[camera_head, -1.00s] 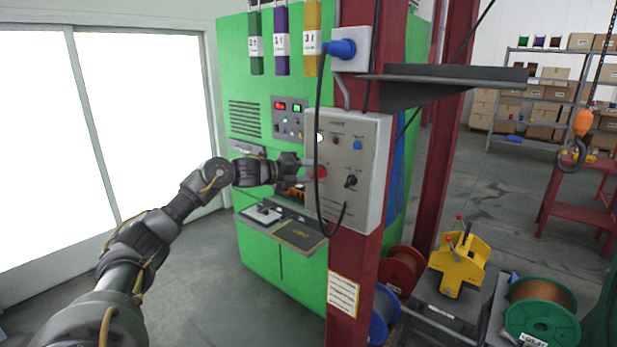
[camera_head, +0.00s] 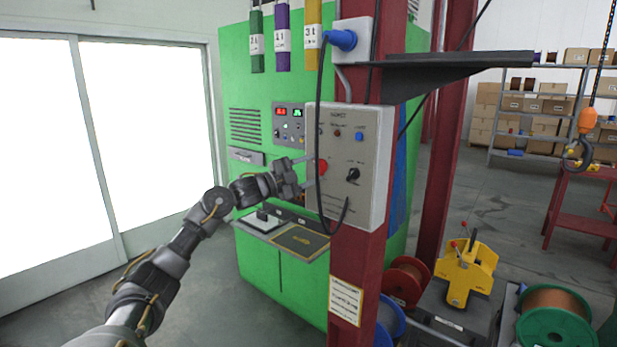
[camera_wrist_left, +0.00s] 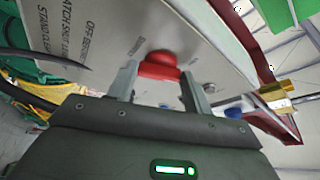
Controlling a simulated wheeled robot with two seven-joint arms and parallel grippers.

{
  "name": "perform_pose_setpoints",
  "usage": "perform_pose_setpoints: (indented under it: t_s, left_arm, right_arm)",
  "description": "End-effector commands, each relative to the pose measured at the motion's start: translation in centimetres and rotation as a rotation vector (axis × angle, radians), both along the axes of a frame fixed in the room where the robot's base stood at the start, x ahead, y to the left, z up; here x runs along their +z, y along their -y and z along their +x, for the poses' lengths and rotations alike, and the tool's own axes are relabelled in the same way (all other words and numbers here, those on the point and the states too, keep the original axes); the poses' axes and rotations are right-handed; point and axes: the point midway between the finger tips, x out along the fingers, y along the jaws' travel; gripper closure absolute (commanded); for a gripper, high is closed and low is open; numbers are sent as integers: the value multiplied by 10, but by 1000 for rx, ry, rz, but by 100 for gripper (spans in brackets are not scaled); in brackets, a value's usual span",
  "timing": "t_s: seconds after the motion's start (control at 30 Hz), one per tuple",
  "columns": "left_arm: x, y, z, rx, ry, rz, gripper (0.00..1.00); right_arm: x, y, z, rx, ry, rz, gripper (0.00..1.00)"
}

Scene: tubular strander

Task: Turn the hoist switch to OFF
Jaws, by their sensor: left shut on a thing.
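A grey control box (camera_head: 372,205) hangs on a red post. Its front carries a red knob (camera_head: 322,167), a black rotary switch (camera_head: 353,175) to the right of it, and a row of small lamps above. The lettering is too small to tell which position each switch is in. My left gripper (camera_head: 312,172) reaches the box from the left. In the left wrist view its fingers (camera_wrist_left: 160,76) stand on either side of the red knob (camera_wrist_left: 160,66) and are shut on it. My right gripper is not in view.
A black cable (camera_head: 319,120) loops down across the box front, close to the knob. A dark shelf (camera_head: 450,62) juts out above the box. A green machine (camera_head: 262,110) stands behind my left arm. Wire spools (camera_head: 553,318) stand on the floor at the lower right.

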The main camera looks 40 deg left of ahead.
Motion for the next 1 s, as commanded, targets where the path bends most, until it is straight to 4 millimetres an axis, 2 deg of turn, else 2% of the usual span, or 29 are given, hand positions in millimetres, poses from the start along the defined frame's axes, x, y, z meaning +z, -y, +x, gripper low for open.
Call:
perform_pose_setpoints:
  t_s: [0.03,0.4,1.0]
  left_arm:
    - [-5,1,0,-1,-1,-41,73]
    - [-6,3,1,-1,4,-278,73]
    - [-5,3,0,-1,7,-366,73]
  right_arm:
    - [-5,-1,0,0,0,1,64]
    - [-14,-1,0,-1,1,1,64]
    - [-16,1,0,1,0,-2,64]
